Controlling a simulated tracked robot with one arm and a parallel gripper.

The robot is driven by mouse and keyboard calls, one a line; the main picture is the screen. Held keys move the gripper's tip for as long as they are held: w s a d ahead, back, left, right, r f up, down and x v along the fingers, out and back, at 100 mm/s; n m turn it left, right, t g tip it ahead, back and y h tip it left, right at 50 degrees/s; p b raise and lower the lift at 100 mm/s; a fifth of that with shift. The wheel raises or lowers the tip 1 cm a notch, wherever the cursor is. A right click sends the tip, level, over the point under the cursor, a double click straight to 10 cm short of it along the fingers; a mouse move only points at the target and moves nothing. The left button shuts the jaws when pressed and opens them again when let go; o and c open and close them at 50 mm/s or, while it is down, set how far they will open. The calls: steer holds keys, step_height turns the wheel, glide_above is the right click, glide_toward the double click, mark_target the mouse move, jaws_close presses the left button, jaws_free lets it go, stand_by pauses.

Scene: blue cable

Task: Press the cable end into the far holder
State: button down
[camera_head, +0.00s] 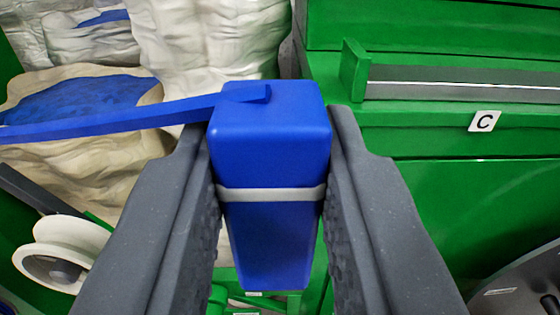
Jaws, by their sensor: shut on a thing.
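My gripper (270,150) is shut on the blue cable end (268,150), a blue block with a light grey band around it. The block is held between the two dark jaws in the middle of the view. The flat blue cable (120,122) runs from the top of the block to the left edge. No part is clearly recognisable as the far holder. A dark grey bar (460,82) with a green end plate (354,70) lies on the green structure at the upper right, apart from the block.
A green cabinet (470,190) with a white "C" label (484,121) fills the right side. Pale, lumpy rock-like forms (215,45) with blue patches (85,100) stand at the back left. A white spool-like wheel (62,250) is at the lower left.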

steer(key=shift+w+a+r+p, duration=0.1)
steer(key=shift+w+p, duration=0.3)
steer(key=shift+w, duration=2)
steer(key=shift+f+b, duration=0.9)
steer(key=shift+f, duration=1.1)
steer(key=shift+s+f+b, duration=0.15)
steer(key=shift+f+b, duration=0.9)
steer(key=shift+f, duration=1.05)
steer(key=c, duration=1.1)
jaws_free()
steer(key=shift+c, duration=0.2)
